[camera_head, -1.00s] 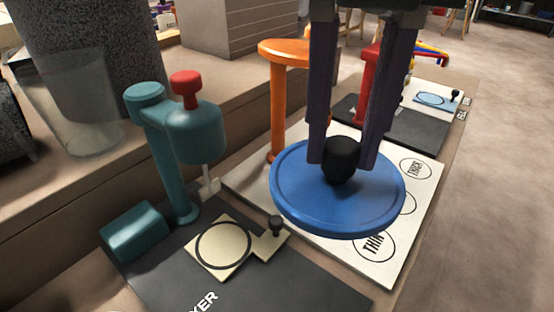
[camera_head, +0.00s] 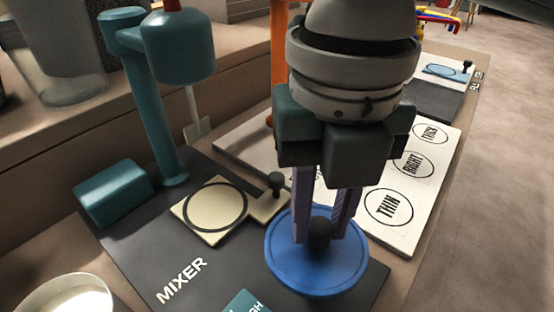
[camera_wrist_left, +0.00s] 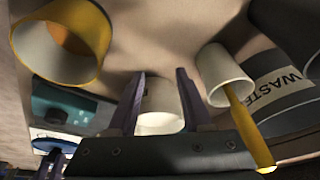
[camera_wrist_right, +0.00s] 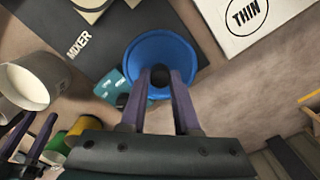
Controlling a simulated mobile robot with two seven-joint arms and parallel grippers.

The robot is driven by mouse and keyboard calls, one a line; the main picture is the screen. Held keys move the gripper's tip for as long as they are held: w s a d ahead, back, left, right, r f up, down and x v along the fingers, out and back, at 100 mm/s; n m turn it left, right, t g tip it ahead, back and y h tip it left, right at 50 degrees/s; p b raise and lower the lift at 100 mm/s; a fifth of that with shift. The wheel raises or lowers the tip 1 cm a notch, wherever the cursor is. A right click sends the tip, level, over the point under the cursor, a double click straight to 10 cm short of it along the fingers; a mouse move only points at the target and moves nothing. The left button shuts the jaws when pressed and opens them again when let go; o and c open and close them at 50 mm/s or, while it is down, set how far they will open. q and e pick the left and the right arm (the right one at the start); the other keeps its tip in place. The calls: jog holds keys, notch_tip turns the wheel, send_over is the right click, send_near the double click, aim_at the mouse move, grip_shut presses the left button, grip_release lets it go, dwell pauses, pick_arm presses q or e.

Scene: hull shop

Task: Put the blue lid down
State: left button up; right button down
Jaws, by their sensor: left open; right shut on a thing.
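The blue lid (camera_head: 318,270) is a round disc with a raised rim and a black knob (camera_head: 320,232) at its centre. My right gripper (camera_head: 322,230) points down and is shut on the knob. In the head view the lid overlaps the right front corner of the dark mixer mat (camera_head: 150,270); I cannot tell whether it touches the surface. In the right wrist view the lid (camera_wrist_right: 185,50) lies beyond the fingers, beside the mat's edge. My left gripper (camera_wrist_left: 160,90) is open in the left wrist view, with a white cup (camera_wrist_left: 160,108) beyond its fingers.
A teal mixer (camera_head: 180,45) stands behind a cream pad (camera_head: 205,212) with a ring. A white board (camera_head: 415,205) with labelled circles lies to the right. A white container (camera_head: 65,295) is at the lower left. A yellow-rimmed cup (camera_wrist_left: 45,50) and waste bin (camera_wrist_left: 285,90) show in the left wrist view.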

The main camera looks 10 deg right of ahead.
aim_at(315, 250)
pick_arm(q)
notch_tip(315, 250, down, 3)
jog(key=shift+r+b, duration=0.2)
jog(key=shift+b, duration=1)
pick_arm(e)
notch_tip(315, 250, down, 6)
jog(key=shift+r, duration=0.25)
pick_arm(q)
jog(key=shift+r, duration=0.1)
pick_arm(e)
jog(key=c, duration=0.6)
grip_release()
jog(key=shift+f, duration=0.1)
jog(key=shift+c, duration=0.2)
